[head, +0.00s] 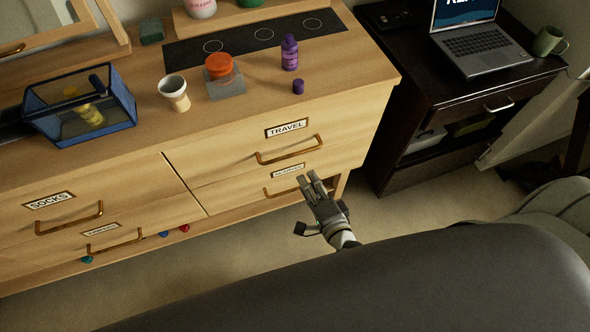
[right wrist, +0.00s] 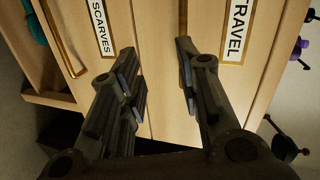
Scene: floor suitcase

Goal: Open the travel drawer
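The travel drawer (head: 225,146) is the upper right drawer of a light wood dresser, with a TRAVEL label (head: 287,128) and a brass bar handle (head: 288,150). Its front looks flush and shut. My right gripper (head: 307,176) is in front of the dresser, just below this handle in the head view. In the right wrist view its two fingers (right wrist: 156,50) are apart with nothing held between them. There the travel handle (right wrist: 183,14) shows at the top, partly hidden behind the right-hand finger; I cannot tell whether they touch. My left gripper is not in view.
A scarves drawer with its own handle (right wrist: 58,38) lies directly below. A dark desk (head: 420,98) stands right.

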